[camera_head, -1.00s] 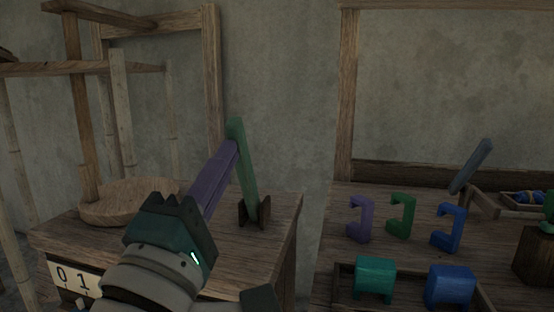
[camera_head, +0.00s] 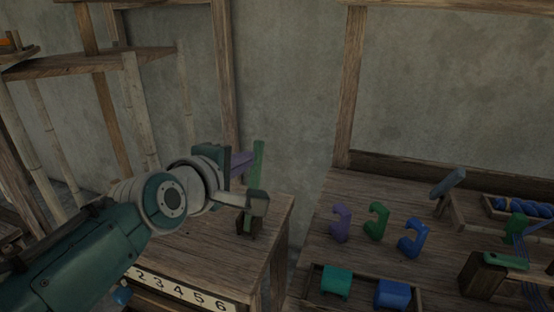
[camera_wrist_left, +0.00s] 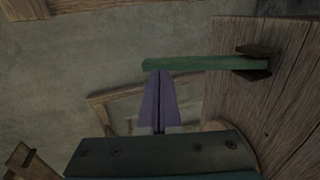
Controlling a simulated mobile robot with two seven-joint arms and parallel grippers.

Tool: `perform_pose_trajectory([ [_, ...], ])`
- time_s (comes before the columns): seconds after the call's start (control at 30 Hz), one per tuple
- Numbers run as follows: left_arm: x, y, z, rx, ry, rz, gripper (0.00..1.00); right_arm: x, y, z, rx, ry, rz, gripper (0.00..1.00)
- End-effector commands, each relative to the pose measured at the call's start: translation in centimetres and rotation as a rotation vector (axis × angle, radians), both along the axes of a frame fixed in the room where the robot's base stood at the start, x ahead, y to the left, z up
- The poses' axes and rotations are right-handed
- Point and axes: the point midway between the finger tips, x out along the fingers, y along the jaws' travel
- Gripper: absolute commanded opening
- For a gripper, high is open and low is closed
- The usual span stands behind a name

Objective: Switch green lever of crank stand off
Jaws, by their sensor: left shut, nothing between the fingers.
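The green lever (camera_head: 258,158) stands almost upright in a dark wooden bracket (camera_head: 245,224) on the wooden stand's top (camera_head: 205,240). My left gripper (camera_head: 250,158) comes in from the left, with its purple fingers shut and empty at the lever's upper part. My own wrist hides part of the lever's lower half. In the left wrist view the lever (camera_wrist_left: 205,63) lies across the picture, and the shut fingertips (camera_wrist_left: 159,72) end at its edge near the free end. I cannot tell whether they touch. My right gripper is not in view.
A number strip (camera_head: 180,288) is on the stand's front. To the right, past a gap, a table holds purple (camera_head: 341,222), green (camera_head: 376,221) and blue (camera_head: 413,238) hooked pieces. A tray (camera_head: 313,283) and a wooden block with green parts (camera_head: 487,279) are there too.

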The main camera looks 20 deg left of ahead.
Motion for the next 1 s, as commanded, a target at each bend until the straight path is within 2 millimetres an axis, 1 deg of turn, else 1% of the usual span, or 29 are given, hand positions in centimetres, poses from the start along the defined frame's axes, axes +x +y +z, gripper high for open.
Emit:
perform_pose_trajectory([
  [0.03,0.5,-0.1,0.4,-0.003,0.028,0.000,0.00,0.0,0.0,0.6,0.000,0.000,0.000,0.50],
  [0.1,0.9,-0.1,0.3,-0.002,0.068,0.000,0.00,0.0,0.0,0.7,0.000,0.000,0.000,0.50],
  [0.2,1.3,0.0,-0.1,0.004,0.066,-0.001,0.00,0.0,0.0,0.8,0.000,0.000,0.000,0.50],
  [0.4,1.8,0.0,-0.3,0.005,0.063,0.000,0.00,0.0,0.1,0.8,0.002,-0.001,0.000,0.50],
  [1.0,1.9,0.1,-0.6,0.006,0.067,0.001,0.00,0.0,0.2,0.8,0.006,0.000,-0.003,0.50],
])
